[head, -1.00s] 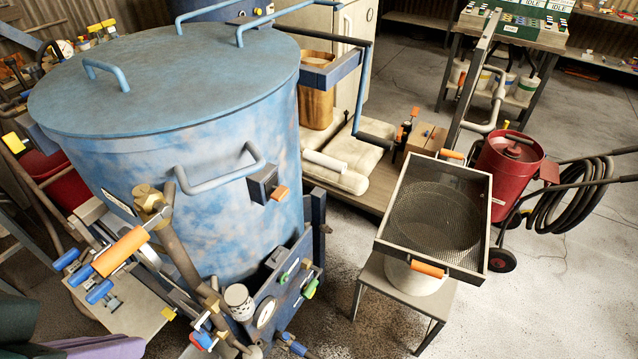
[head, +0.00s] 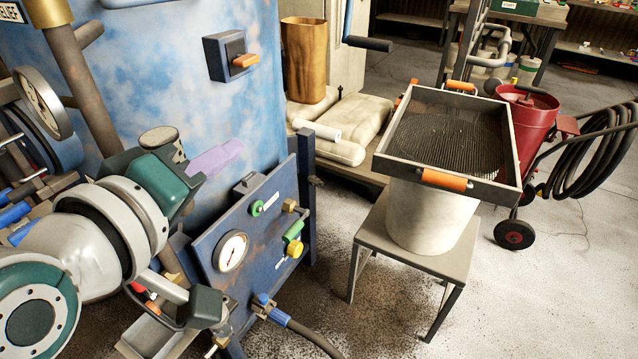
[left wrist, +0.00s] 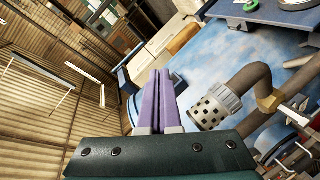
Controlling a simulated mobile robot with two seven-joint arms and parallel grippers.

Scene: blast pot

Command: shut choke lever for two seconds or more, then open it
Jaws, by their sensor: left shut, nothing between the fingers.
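My left gripper (head: 215,158) reaches in from the left, its purple fingers shut and empty in front of the blue blast pot (head: 165,60). In the left wrist view the purple fingers (left wrist: 160,100) lie side by side, beside a grey perforated cap (left wrist: 212,106) on a bent pipe. The cap also shows just behind the gripper in the head view (head: 160,142). I cannot pick out the choke lever for certain; my left arm covers much of the pipework at lower left. My right gripper is out of view.
A blue panel (head: 205,245) with a gauge (head: 231,251) and green and yellow knobs stands below the gripper. A round gauge (head: 42,103) is at left. A sieve tray (head: 510,190) rests over a bucket on a stool at right. Floor between panel and stool is clear.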

